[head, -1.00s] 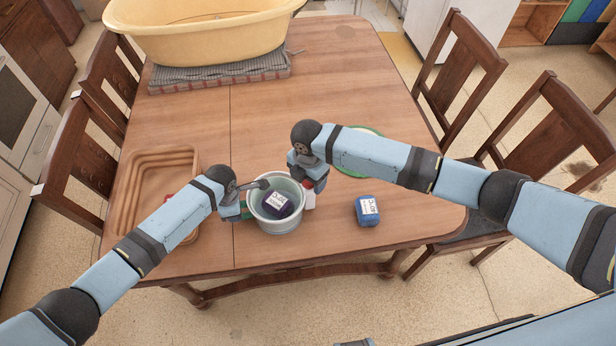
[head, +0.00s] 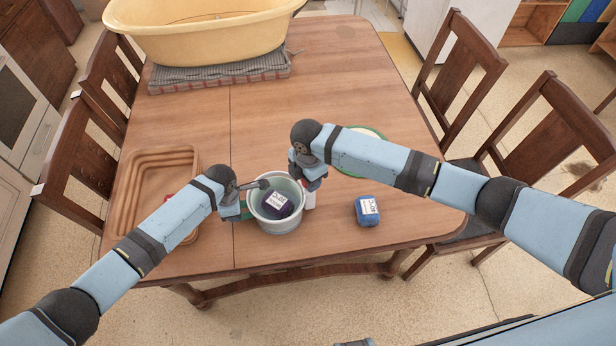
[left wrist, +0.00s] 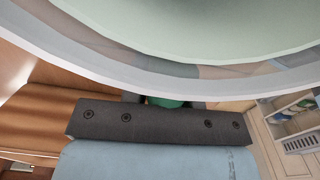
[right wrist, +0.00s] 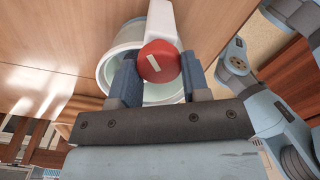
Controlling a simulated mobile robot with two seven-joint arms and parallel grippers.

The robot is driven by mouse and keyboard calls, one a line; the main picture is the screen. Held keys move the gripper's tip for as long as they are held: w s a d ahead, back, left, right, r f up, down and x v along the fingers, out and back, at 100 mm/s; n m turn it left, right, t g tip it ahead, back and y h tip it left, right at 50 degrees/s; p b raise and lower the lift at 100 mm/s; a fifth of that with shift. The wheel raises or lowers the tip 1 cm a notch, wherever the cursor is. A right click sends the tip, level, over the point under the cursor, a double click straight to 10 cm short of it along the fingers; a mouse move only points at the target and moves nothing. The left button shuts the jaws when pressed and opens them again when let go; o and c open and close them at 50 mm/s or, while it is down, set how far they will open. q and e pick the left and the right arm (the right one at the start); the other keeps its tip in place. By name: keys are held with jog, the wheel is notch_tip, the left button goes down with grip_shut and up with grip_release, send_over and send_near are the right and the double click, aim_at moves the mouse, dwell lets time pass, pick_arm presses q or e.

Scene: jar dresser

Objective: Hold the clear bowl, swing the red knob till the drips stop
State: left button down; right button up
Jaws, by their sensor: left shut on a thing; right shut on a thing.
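The clear bowl (head: 294,222), a pale see-through vessel, stands at the table's near side with a dark blue labelled block (head: 276,204) inside. My left gripper (head: 245,209) is shut at its left side, on a green piece (left wrist: 165,102) by the wall; the fingertips are partly hidden. In the left wrist view the bowl's rim (left wrist: 110,68) fills the top. In the right wrist view my right gripper (right wrist: 159,72) is shut around the round red knob (right wrist: 158,62), which has a pale stripe. A white part (right wrist: 161,18) adjoins the knob. No drips can be made out.
A blue labelled block (head: 368,211) sits right of the bowl. A ribbed tan tray (head: 152,162) lies left, partly behind my left arm. A green-rimmed plate (head: 368,132) is half hidden by my right arm. A yellow tub (head: 200,30) stands at the back. The table's middle is clear.

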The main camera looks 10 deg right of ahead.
jog(key=m, duration=0.5)
jog(key=shift+w+m, duration=0.1)
jog(key=shift+m, duration=0.2)
jog(key=m, duration=0.6)
jog(key=shift+w, duration=0.1)
jog(key=m, duration=0.6)
jog(key=shift+m, duration=0.3)
jog(key=m, duration=0.5)
jog(key=shift+w+d, duration=0.1)
jog(key=shift+d, duration=0.05)
jog(key=shift+m, duration=0.4)
jog(key=o, duration=0.9)
jog(key=shift+o, duration=0.2)
jog(key=shift+r, duration=0.1)
notch_tip(320, 180, up, 12)
